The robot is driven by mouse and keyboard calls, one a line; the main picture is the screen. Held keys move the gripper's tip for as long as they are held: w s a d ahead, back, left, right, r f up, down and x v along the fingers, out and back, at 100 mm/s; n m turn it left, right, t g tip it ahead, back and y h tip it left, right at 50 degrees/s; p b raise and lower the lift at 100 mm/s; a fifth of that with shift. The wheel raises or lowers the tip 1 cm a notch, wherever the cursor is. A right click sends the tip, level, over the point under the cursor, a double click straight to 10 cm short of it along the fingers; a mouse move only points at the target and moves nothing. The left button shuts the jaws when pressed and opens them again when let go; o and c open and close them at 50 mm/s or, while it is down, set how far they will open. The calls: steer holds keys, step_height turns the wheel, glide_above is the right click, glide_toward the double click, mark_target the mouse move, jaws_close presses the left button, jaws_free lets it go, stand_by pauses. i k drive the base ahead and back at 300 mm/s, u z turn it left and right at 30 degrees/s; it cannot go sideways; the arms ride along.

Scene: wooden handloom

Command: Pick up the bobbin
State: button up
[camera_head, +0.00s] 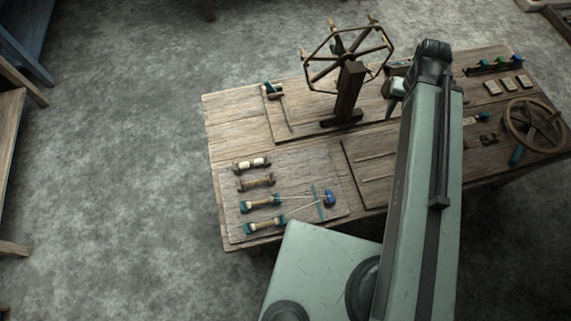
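Several bobbins lie in a column on a wooden board (290,172) at the left end of the worktable. The top bobbin (251,164) carries pale thread. A brown bobbin (255,182) lies below it, then two bobbins with blue ends, an upper one (261,202) and a lower one (264,226). I cannot tell which one the task means. My gripper (394,103) shows partly beside my raised arm, right of the wooden reel and well away from the bobbins. Its fingers are too small and covered to read.
A wooden reel (347,92) stands upright mid-table. A spoked wheel (535,126) and small blocks (508,84) are at the right. Thin rods and a blue-headed tool (328,198) lie near the bobbins. My arm hides part of the table.

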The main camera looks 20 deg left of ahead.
mark_target(266, 180)
steer(key=z, duration=1.55)
steer(key=k, duration=2.55)
steer(key=u, duration=2.15)
steer(key=i, duration=1.05)
steer(key=z, duration=0.05)
